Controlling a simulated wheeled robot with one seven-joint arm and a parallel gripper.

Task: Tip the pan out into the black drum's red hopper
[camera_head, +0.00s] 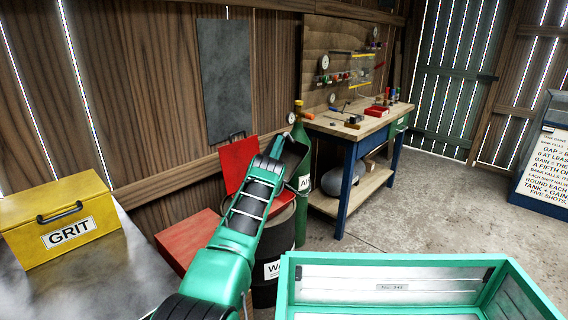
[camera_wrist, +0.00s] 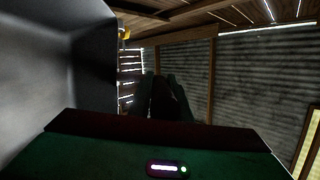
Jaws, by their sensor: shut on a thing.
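The black drum (camera_head: 284,232) stands at the middle of the head view, partly behind my arm, with a white label starting "WA". A red upright panel (camera_head: 238,160) and a red flat piece (camera_head: 185,238) show around my arm; the hopper's mouth is hidden. My gripper (camera_head: 281,146) is raised above the drum area, shut on the pan (camera_head: 297,154), a dark, tilted piece at its right. In the wrist view a large grey surface (camera_wrist: 45,70), seemingly the pan, fills the left side. The pan's contents do not show.
A green gas cylinder (camera_head: 305,205) stands close right of the drum. A workbench (camera_head: 350,128) is beyond it. A yellow GRIT box (camera_head: 65,222) sits on a grey surface at left. A green-edged open tray (camera_head: 400,262) lies at front right.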

